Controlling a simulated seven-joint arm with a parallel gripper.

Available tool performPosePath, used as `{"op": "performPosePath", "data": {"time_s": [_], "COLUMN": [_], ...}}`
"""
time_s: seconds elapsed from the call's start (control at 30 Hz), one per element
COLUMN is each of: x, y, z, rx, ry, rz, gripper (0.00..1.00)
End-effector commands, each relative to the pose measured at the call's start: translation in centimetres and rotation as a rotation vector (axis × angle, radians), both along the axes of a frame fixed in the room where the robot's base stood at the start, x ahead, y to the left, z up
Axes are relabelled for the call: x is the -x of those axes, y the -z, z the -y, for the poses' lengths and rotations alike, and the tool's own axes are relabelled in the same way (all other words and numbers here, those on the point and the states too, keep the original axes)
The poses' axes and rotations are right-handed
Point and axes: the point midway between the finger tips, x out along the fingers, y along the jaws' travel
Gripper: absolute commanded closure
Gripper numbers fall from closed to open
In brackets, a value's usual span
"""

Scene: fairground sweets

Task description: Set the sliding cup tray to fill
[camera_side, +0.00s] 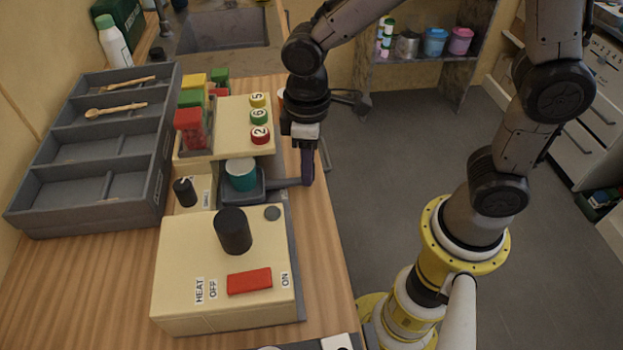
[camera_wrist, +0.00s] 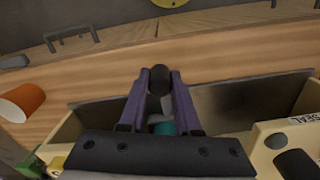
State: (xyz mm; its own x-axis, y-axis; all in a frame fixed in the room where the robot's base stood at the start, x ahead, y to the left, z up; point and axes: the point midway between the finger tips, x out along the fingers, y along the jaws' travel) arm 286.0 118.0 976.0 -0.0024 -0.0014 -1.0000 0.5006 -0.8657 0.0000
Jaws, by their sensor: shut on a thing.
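The sliding cup tray (camera_side: 261,190) is a dark grey tray in the gap between two cream machine blocks. A teal cup with a pale top (camera_side: 241,176) stands in it, and its teal side also shows between my fingers in the wrist view (camera_wrist: 163,128). The tray's grey handle (camera_side: 286,183) reaches right to my gripper (camera_side: 308,170). My purple fingers are shut on the handle, whose black end (camera_wrist: 159,78) shows between the fingertips in the wrist view. A label beside the tray is too small to read in the side view; one in the wrist view reads SEAL (camera_wrist: 306,121).
The front block (camera_side: 180,270) has a black cylinder (camera_side: 233,231) and a red switch (camera_side: 249,281). The rear block has numbered buttons (camera_side: 259,116). A small black knob (camera_side: 184,191) stands left of the tray. A grey compartment rack (camera_side: 60,215) fills the left. An orange cup (camera_wrist: 22,101) lies in the wrist view.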

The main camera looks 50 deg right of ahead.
Motion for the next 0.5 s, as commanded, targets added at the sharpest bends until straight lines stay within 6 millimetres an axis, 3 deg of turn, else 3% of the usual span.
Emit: {"op": "performPosePath", "data": {"time_s": [0.23,0.5], "x": [-4.2,-5.6], "y": [-0.2,-0.2], "z": [3.9,5.4], "rx": [-0.004,-0.002], "ry": [0.008,0.001], "rz": [0.008,0.01], "gripper": [1.0,1.0]}}
